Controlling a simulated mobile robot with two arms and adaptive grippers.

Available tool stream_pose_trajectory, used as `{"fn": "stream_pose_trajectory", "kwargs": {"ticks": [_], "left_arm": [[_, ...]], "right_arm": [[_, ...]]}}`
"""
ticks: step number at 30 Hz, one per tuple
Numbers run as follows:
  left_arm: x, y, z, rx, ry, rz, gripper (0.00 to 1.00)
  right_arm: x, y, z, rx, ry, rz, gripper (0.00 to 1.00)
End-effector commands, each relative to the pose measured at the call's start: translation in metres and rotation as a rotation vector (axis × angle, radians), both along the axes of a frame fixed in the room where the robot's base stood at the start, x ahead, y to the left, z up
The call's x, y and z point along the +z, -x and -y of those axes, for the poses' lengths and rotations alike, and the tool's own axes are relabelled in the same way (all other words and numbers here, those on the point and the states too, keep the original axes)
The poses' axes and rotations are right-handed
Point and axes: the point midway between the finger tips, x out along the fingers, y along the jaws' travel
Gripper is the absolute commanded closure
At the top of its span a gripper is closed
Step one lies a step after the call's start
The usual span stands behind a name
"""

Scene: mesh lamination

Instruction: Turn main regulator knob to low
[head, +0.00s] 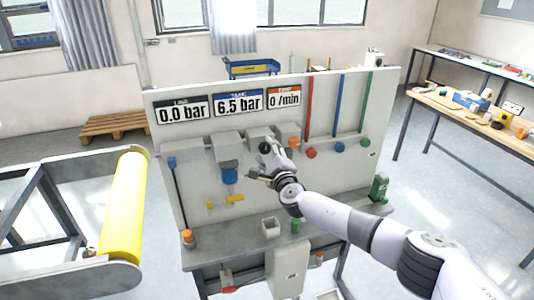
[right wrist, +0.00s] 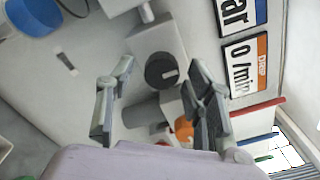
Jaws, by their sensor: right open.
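A round dark knob (head: 265,148), which looks like the main regulator knob, sits on a grey block on the upright panel. In the right wrist view the knob (right wrist: 161,70) shows a pale mark on its face. My right gripper (head: 260,172) is at the panel, just below the knob in the head view. In the right wrist view my right gripper (right wrist: 172,78) is open, with the knob seen between its fingers. I cannot tell whether they touch it. My left gripper is out of view.
Displays read 0.0 bar (head: 182,110), 6.5 bar (head: 238,103) and 0 /min (head: 284,98). An orange part (right wrist: 184,128) is close to the right finger. A blue filter bowl (head: 230,176) hangs left of my gripper. A yellow roller (head: 124,208) stands at left.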

Motion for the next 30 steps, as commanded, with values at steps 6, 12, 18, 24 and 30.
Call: {"fn": "stream_pose_trajectory", "kwargs": {"ticks": [6,12,18,24,30], "left_arm": [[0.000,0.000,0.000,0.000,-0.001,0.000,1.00],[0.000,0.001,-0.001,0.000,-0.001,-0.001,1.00],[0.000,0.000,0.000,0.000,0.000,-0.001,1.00],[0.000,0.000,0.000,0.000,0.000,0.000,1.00],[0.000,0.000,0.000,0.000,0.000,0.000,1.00]], "right_arm": [[0.001,0.000,0.000,0.000,-0.001,0.001,0.52],[0.002,0.006,0.002,0.000,-0.003,0.003,0.52],[0.001,0.029,0.010,0.001,-0.003,0.000,0.52],[0.000,0.061,0.021,0.001,-0.002,-0.001,0.52],[0.000,0.093,0.030,0.001,-0.002,0.000,0.52]]}}
